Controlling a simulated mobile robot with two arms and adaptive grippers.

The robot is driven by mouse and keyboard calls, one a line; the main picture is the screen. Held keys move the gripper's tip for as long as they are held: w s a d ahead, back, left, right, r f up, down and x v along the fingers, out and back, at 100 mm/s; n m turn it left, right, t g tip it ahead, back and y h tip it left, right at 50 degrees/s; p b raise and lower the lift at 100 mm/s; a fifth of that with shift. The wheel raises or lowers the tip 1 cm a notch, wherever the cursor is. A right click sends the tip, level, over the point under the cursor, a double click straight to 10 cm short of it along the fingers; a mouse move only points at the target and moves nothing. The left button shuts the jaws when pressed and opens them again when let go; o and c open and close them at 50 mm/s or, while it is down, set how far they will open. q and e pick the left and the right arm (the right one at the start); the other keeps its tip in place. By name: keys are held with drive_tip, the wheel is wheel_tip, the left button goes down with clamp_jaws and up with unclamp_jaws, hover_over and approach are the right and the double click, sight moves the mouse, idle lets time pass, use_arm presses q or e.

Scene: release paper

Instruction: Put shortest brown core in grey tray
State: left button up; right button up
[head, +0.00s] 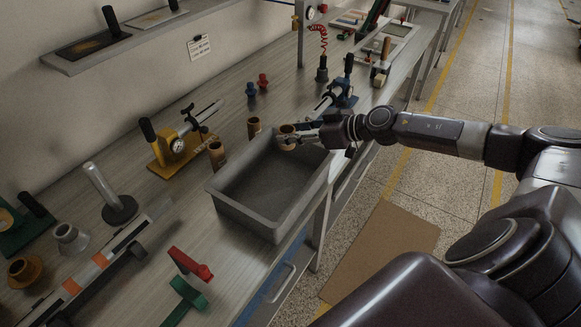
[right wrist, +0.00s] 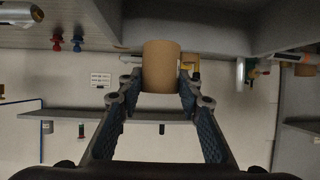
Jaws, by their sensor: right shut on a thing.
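The grey tray (head: 243,215) sits on the workbench in the middle of the head view, and its inside looks empty. My right gripper (head: 290,138) is at the tray's far right corner and is shut on a brown core (head: 287,130). In the right wrist view this brown core (right wrist: 161,66) sits between the two fingers (right wrist: 160,88). Two other brown cores stand on the bench just behind the tray, one at the back (head: 254,126) and one at the left (head: 217,154). My left gripper is not in view.
A yellow gauge stand (head: 172,148) is left of the tray. A red clamp (head: 190,264) and a green clamp (head: 186,298) lie in front of it. A blue device (head: 340,95) stands behind my right gripper. Red and blue pegs (head: 262,81) stand farther back.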

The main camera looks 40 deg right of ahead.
drive_tip(key=shift+a+f+b, duration=0.15)
drive_tip(key=shift+f+b, duration=0.25)
drive_tip(key=shift+f, duration=4.6)
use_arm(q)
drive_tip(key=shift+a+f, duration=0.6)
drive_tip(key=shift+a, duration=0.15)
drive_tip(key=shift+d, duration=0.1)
use_arm(e)
drive_tip(key=shift+s+f, duration=0.1)
drive_tip(key=shift+f, duration=0.15)
drive_tip(key=shift+f, duration=0.25)
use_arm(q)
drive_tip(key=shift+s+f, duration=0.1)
use_arm(e)
drive_tip(key=o, duration=1)
drive_tip(key=shift+s+f, duration=0.1)
drive_tip(key=shift+f, duration=0.1)
drive_tip(key=shift+a, duration=0.1)
